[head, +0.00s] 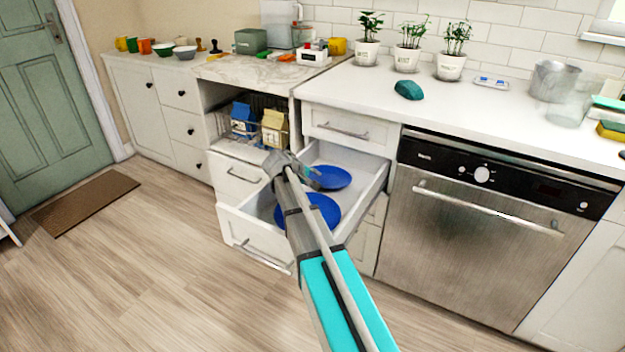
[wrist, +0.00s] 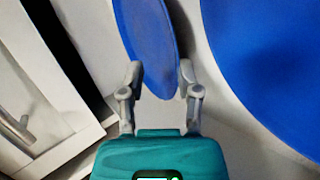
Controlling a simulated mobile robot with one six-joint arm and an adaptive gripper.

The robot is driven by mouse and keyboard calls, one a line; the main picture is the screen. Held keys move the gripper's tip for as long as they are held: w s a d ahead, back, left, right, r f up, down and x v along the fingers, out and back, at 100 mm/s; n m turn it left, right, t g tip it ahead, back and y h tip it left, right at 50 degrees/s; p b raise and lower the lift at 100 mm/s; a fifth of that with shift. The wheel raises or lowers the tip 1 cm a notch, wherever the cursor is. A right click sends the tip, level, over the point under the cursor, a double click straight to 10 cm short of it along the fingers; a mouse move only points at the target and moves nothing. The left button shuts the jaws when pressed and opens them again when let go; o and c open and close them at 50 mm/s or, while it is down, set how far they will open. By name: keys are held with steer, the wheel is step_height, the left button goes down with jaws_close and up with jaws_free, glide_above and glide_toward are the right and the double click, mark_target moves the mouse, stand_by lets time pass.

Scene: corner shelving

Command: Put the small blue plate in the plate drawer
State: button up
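The small blue plate (head: 333,177) is inside the open drawer, towards its back right in the head view. In the wrist view it (wrist: 148,35) shows as a narrow blue oval, its near end between my two fingers. My gripper (head: 308,176) is over the drawer at the plate's left edge. In the wrist view its fingers (wrist: 161,70) stand apart and do not look closed on the plate; contact is unclear. The open white plate drawer (head: 247,228) also holds a larger blue plate (head: 322,208), partly hidden by my arm; it fills the right of the wrist view (wrist: 275,55).
A dishwasher (head: 480,235) stands right of the drawer. A shelf with a wire basket and blue and yellow cartons (head: 273,128) is to the left. The counter above holds potted plants (head: 410,58) and a teal object (head: 408,90).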

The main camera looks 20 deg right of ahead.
steer(key=p+v, duration=0.7)
steer(key=v, duration=0.5)
steer(key=shift+p, duration=0.3)
stand_by(1.2)
